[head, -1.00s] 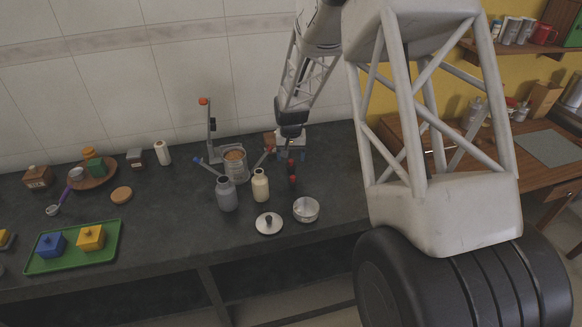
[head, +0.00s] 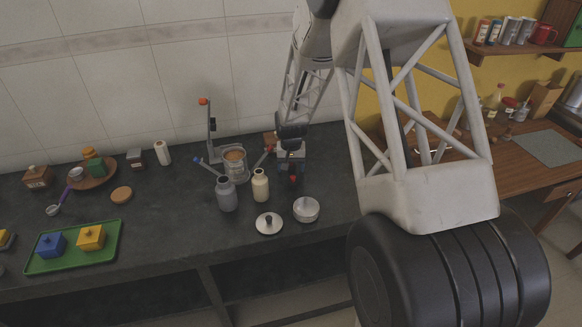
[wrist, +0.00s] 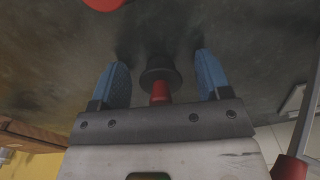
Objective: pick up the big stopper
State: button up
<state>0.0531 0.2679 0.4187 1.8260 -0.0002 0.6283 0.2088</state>
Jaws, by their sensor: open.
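A stopper with a dark round body and a red grip (wrist: 160,92) stands between the blue fingers of my gripper (wrist: 161,64) in the wrist view. The fingers are open, with a gap on each side of it. In the head view my gripper (head: 291,160) is low over the counter, hiding this stopper. A second red-topped piece (head: 293,179) stands just in front of it; its red top (wrist: 103,3) is cut off at the top of the wrist view. I cannot tell from size which one is the big stopper.
A cream bottle (head: 260,186), a grey bottle (head: 226,195) and a steel canister (head: 236,165) stand left of my gripper. A round lid (head: 268,223) and an open steel pot (head: 306,209) are in front. A green tray (head: 110,245) is far left.

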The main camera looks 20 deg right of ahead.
dwell(0.4)
jog(key=c, duration=1)
jog(key=shift+r, duration=0.1)
jog(key=shift+r, duration=4.95)
jog(key=shift+a, duration=0.1)
jog(key=s+a+r, duration=0.2)
jog(key=s+a, duration=0.1)
jog(key=a, duration=0.4)
jog(key=s+a+r, duration=0.3)
jog(key=s+a, duration=0.1)
jog(key=a, duration=0.4)
jog(key=s+a+r, duration=0.2)
jog(key=s+a, duration=0.2)
jog(key=a, duration=0.4)
jog(key=shift+a+r, duration=0.2)
jog(key=shift+r, duration=0.1)
